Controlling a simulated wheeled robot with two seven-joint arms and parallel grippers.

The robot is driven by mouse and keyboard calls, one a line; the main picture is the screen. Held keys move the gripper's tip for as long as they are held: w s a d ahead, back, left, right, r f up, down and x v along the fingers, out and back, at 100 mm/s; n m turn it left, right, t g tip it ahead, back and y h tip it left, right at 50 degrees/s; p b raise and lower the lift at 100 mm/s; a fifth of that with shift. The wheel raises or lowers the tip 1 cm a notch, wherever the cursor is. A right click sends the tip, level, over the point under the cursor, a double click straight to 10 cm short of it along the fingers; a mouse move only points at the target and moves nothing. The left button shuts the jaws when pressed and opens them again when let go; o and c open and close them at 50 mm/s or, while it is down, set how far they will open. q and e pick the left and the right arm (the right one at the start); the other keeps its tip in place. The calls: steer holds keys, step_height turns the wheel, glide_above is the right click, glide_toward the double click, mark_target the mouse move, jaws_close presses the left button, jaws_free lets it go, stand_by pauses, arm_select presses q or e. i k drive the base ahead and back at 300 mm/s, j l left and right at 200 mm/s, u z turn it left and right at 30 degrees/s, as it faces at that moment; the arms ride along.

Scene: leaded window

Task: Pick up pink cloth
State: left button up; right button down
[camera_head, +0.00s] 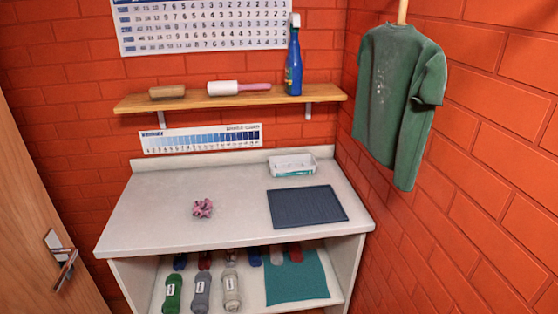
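The pink cloth (203,208) lies crumpled in a small bunch on the white countertop (150,215), left of the middle. Nothing touches it, and the counter around it is bare. Neither of my grippers shows in the head view.
A dark ridged mat (307,206) and a white tray (292,165) are on the counter's right. A wooden wall shelf (230,100) holds a blue bottle (293,62). A wooden door (38,215) stands at left.

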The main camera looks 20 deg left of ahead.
mark_target(204, 208)
steer(key=u, duration=1.25)
steer(key=i+z, duration=0.4)
steer(key=i+j+z, duration=0.15)
steer(key=i+z, duration=0.2)
steer(key=i, duration=0.2)
